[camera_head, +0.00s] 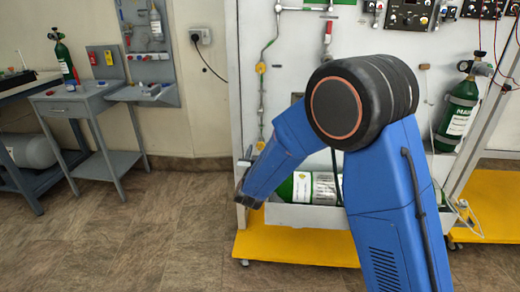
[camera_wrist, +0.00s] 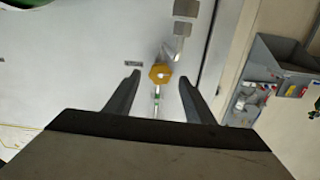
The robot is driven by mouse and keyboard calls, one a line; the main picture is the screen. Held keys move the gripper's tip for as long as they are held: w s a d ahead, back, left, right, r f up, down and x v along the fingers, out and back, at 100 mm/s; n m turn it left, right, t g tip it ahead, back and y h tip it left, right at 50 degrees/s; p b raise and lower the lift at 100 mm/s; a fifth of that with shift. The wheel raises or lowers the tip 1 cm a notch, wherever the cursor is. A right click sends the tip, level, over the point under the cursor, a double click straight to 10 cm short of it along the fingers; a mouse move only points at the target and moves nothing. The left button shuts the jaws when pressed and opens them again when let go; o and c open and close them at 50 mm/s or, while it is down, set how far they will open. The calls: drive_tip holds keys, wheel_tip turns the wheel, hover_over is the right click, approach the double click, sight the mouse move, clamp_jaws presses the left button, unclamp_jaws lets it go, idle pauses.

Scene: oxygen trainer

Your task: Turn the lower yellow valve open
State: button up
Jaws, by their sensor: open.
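A yellow valve (camera_wrist: 160,74) shows in the wrist view on the white panel, with a thin pipe running through it. It looks like the lower one, judging by the green cylinder at the picture's upper left. My gripper (camera_wrist: 159,77) is open, its two dark fingers on either side of the valve in the picture. I see no contact, and the distance from fingertips to valve is hard to tell. In the head view the lower yellow valve (camera_head: 260,145) is small, just left of my blue arm. Another yellow valve (camera_head: 261,68) sits above it.
A green cylinder (camera_head: 302,188) lies low on the rack, partly behind my arm, above a yellow base (camera_head: 290,246). Another green cylinder (camera_head: 457,115) stands at right. A grey side table (camera_head: 85,97) is at left. The floor at left front is clear.

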sight(261, 146)
drive_tip(key=shift+w, duration=1.3)
drive_tip(key=c, duration=1.1)
drive_tip(key=shift+o, duration=0.2)
drive_tip(key=shift+n, duration=0.4)
drive_tip(key=n, duration=0.3)
drive_tip(key=shift+n, duration=0.3)
drive_tip(key=shift+a+n, duration=0.1)
drive_tip(key=shift+n, duration=1.6)
